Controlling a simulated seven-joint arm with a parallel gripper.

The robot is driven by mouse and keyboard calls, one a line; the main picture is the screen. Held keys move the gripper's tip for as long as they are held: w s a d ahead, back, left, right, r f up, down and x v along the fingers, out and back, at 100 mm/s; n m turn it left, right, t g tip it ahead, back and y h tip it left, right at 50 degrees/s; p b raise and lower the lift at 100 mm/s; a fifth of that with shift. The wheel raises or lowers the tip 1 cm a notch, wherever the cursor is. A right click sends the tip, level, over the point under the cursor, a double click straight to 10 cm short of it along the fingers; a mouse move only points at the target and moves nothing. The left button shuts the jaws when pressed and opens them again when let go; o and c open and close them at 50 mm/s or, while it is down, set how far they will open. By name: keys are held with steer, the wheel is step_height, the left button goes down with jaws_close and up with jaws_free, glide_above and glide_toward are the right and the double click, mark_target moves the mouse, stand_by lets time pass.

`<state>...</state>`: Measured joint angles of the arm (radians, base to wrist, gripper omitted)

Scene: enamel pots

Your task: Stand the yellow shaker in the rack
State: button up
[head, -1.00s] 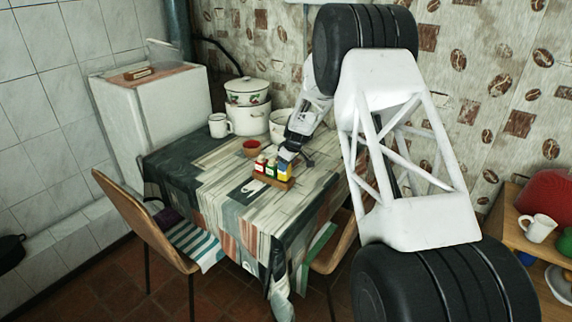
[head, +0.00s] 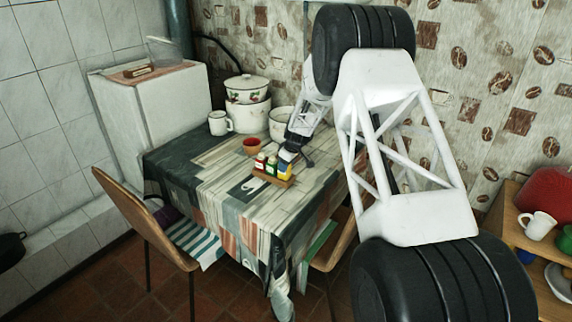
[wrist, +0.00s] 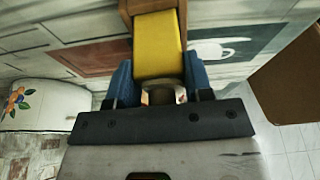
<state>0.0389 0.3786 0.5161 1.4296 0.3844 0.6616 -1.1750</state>
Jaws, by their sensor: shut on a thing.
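The yellow shaker (wrist: 157,47) is between the blue fingers of my gripper (wrist: 158,80) in the wrist view. The gripper is shut on it. In the head view my gripper (head: 287,163) is at the right end of the small wooden rack (head: 271,178), and the yellow shaker (head: 284,171) shows as a yellow patch there. Part of the rack (wrist: 183,10) also shows beyond the shaker in the wrist view. Whether the shaker rests on the rack floor, I cannot tell. A red shaker (head: 260,160) and a green shaker (head: 271,165) stand in the rack to the left.
A red-brown bowl (head: 251,146), a white mug (head: 220,123) and enamel pots (head: 248,116) stand farther back on the table. The cloth (head: 225,187) left of the rack is clear. Chairs (head: 150,235) stand at the table's sides.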

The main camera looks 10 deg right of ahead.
steer(key=shift+f, duration=0.7)
stand_by(0.4)
steer(key=o, duration=0.9)
steer(key=v, duration=0.8)
